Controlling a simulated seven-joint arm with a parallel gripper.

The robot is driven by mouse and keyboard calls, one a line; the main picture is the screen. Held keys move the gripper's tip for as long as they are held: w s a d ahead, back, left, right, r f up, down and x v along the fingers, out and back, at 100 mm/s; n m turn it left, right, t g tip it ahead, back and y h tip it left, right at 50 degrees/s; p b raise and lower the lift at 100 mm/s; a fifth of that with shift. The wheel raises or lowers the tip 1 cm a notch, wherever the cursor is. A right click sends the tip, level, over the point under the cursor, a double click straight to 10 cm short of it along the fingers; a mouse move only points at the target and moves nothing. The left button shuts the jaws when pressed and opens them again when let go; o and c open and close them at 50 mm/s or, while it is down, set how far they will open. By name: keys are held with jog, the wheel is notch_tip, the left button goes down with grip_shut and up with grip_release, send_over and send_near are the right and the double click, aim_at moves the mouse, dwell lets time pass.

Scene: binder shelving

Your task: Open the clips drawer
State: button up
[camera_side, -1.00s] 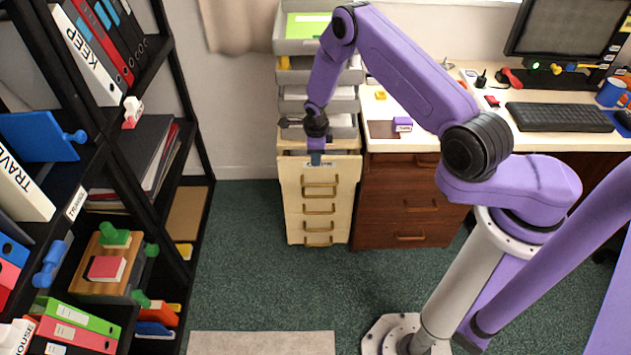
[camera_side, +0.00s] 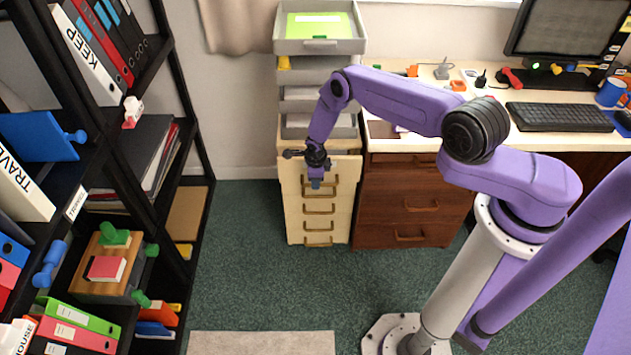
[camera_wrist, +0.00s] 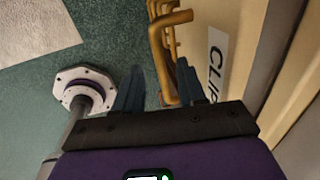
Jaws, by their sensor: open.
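The clips drawer is the top drawer of the cream drawer unit (camera_side: 293,225), mostly behind my gripper in the side view. In the wrist view its cream front (camera_wrist: 238,35) carries a white label (camera_wrist: 215,62) reading "CLIP", the rest cut off. Its brass handle (camera_wrist: 168,50) lies between the two dark blue fingers of my gripper (camera_wrist: 158,78). My gripper is open, and the fingers stand apart on either side of the handle. It points down in front of the unit in the side view (camera_side: 316,185). Whether a finger touches the handle is unclear.
Lower drawers with brass handles (camera_side: 318,228) sit below. A brown wooden drawer unit (camera_side: 412,205) stands close at the right under the desk. Grey paper trays (camera_side: 320,47) are stacked above. A black shelf (camera_side: 198,148) stands at the left. The green carpet (camera_side: 240,270) in front is clear.

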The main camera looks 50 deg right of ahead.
jog(key=shift+w+d+f, duration=0.1)
jog(key=shift+d+f, duration=0.05)
jog(key=shift+f, duration=0.8)
grip_shut()
jog(key=s+a, duration=0.6)
jog(key=a, duration=0.1)
jog(key=shift+s, duration=0.3)
grip_release()
